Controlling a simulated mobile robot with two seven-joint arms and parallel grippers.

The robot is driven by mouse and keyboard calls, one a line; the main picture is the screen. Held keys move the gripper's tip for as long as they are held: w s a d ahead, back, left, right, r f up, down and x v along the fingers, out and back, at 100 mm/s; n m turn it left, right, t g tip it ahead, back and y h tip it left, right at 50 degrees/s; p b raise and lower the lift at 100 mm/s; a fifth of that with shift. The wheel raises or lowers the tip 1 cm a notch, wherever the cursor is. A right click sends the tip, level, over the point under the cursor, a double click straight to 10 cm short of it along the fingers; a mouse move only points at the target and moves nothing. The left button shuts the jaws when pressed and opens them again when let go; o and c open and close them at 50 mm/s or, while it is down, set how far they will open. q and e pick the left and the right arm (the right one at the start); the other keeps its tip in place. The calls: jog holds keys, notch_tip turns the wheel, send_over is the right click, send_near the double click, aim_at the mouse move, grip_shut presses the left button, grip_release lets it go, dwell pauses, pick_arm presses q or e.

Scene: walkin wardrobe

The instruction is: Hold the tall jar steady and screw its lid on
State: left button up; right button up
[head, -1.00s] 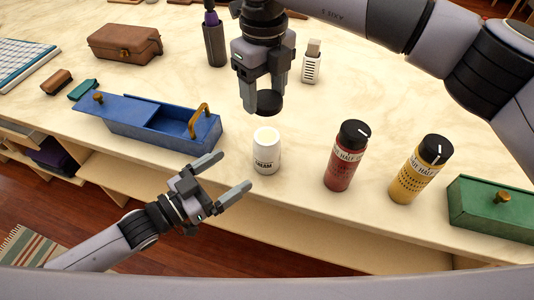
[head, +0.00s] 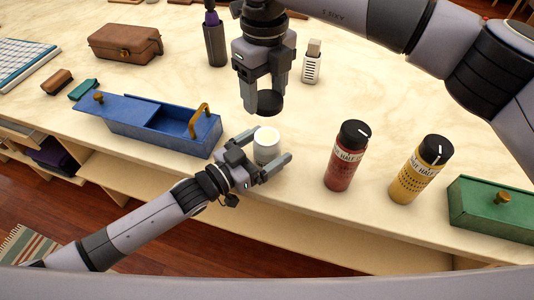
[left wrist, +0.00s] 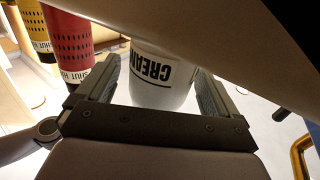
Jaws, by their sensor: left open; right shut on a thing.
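The tall white jar (head: 266,143) stands upright and lidless near the front edge of the counter. Its "CREAM" label shows in the left wrist view (left wrist: 160,75). My left gripper (head: 270,150) is open, with one finger on each side of the jar. The left wrist view shows a gap beside at least one finger, so contact is not clear. My right gripper (head: 265,100) is shut on the dark round lid (head: 268,103) and holds it above and slightly behind the jar, apart from it.
A blue box (head: 150,135) with a sliding top and brass handle lies left of the jar. A red bottle (head: 347,157), a yellow bottle (head: 420,170) and a green box (head: 495,210) stand to the right. A dark bottle (head: 214,42) and a brown case (head: 124,42) are behind.

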pick_arm(q)
jog(key=c, duration=1.5)
pick_arm(e)
send_over(265, 135)
jog(key=shift+w+f, duration=0.1)
jog(key=shift+f, duration=2.4)
jog(key=shift+f, duration=0.1)
jog(key=shift+f, duration=0.8)
jog(key=shift+f, duration=0.55)
